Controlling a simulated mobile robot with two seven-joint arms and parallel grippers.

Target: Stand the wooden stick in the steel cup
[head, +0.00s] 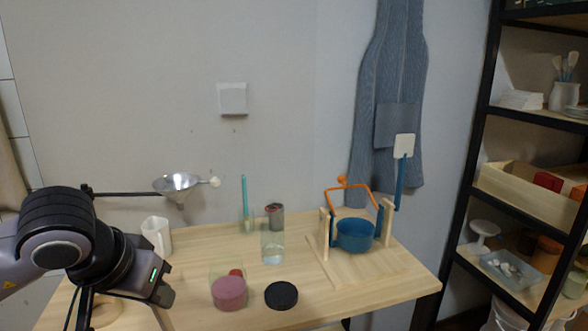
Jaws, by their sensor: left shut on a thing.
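My left gripper (160,293) is at the lower left, low over the left part of the table, pointing down. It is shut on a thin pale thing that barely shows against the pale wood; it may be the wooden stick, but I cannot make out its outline. A small grey cup (276,220) with a dark reddish inside stands upright at the back middle of the table, right of and beyond my gripper. It may be the steel cup; its metal is not clear. My right gripper is not in view.
On the wooden table (370,292) stand a white jug (157,237), a clear glass (272,250), a teal rod (244,200), a pink round block (229,293), a black disc (281,295) and a blue pot (354,235) in a wooden frame. A metal funnel (178,184) hangs over the left.

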